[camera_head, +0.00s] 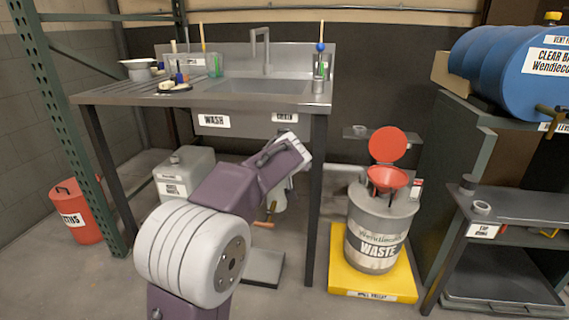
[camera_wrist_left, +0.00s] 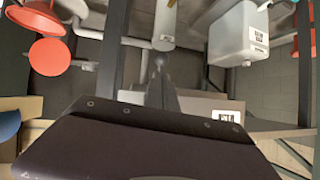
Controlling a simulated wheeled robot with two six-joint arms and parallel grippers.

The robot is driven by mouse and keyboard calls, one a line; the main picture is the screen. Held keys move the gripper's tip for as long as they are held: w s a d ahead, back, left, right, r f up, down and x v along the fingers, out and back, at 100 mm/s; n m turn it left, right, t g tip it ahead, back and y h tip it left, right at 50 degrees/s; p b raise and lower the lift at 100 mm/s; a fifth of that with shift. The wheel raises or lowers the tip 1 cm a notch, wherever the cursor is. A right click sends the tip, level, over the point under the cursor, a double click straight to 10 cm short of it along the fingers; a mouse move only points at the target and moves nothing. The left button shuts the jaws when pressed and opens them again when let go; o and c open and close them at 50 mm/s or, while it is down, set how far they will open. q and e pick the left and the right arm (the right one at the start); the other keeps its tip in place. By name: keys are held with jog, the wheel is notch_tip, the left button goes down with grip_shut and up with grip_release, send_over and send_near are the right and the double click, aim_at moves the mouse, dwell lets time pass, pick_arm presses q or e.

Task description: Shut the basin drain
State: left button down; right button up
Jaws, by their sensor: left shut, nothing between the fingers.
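The steel basin (camera_head: 265,86) is set in the bench top, with a tap behind it. A label (camera_head: 284,118), apparently reading DRAIN, is on its front right. Under the bench, a pale rounded drain body (camera_head: 280,200) shows partly behind my left arm. A small orange handle (camera_head: 264,224) hangs low beside it. In the left wrist view, a pale cylinder (camera_wrist_left: 164,25) with a pipe lies beyond the fingers. My left gripper (camera_wrist_left: 160,62) is shut and empty, pointing under the bench. The head view hides its fingertips. My right gripper is in neither view.
A bench leg (camera_head: 316,200) stands just right of my left wrist. A white jug (camera_head: 185,172) is under the bench at left. A waste drum (camera_head: 380,225) with a red funnel stands on a yellow pallet (camera_head: 345,275) at right. A dark flat block (camera_head: 263,268) lies on the floor.

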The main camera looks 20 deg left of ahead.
pick_arm(q)
jog(key=s+f+v, duration=0.1)
jog(key=v, duration=0.7)
jog(key=shift+f+p, duration=0.3)
jog(key=shift+p, duration=0.15)
